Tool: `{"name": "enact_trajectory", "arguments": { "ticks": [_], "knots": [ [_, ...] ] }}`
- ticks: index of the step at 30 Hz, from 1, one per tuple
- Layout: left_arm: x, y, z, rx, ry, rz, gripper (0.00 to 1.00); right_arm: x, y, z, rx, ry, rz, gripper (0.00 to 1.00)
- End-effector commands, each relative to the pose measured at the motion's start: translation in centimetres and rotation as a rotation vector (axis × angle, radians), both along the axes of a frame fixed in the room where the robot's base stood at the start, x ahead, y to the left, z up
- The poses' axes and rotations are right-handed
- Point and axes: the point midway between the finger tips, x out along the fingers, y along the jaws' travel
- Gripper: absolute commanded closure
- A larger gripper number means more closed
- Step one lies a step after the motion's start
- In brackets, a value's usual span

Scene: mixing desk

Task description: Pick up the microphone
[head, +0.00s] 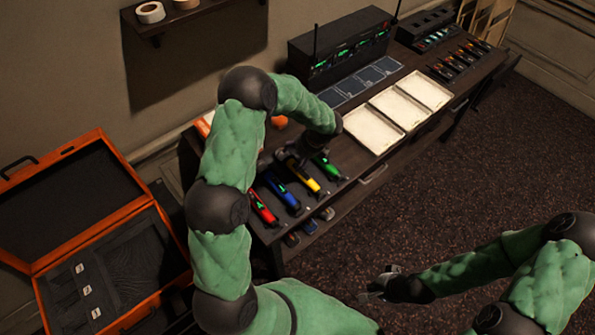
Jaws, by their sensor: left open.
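Several handheld microphones lie in a row on the dark desk (348,203): a red one (264,208), a blue one (284,195), a yellow one (305,177) and a green one (327,167). My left gripper (291,168) is open over the far ends of the row, close to the yellow and blue ones. My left forearm and wrist partly hide that end, and I cannot tell whether the fingers touch a microphone. My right gripper (370,285) hangs over the floor in front of the desk, apart from the microphones; its finger opening is unclear.
Three white trays (397,107) and dark blue cards (361,81) lie right of the microphones. A black receiver with antennas (341,50) stands behind. An open orange case (100,260) is at left. Small dark devices (459,61) fill the desk's far end.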

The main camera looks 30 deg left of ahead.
Motion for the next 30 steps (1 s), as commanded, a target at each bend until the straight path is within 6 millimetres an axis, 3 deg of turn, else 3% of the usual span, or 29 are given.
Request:
{"name": "enact_trajectory", "arguments": {
  "ticks": [8, 16, 24, 30],
  "knots": [
    [-0.2, 0.8, -1.9, 0.0, 0.001, 0.001, 0.22, 0.0, 0.0, -0.5, 0.0, 0.0, 0.0, 1.0],
    [-0.5, 2.2, -5.2, 0.0, 0.0, 0.002, 0.22, 0.0, 0.0, -1.3, 0.0, 0.0, 0.001, 1.0],
    [-0.4, 2.4, -5.5, 0.0, -0.001, 0.001, 0.22, 0.0, 0.0, -1.3, 0.0, 0.0, 0.001, 1.0],
    [-0.4, 2.4, -5.5, -0.001, -0.001, 0.001, 0.79, 0.0, 0.0, -1.3, 0.0, 0.0, 0.001, 1.0]
  ]
}}
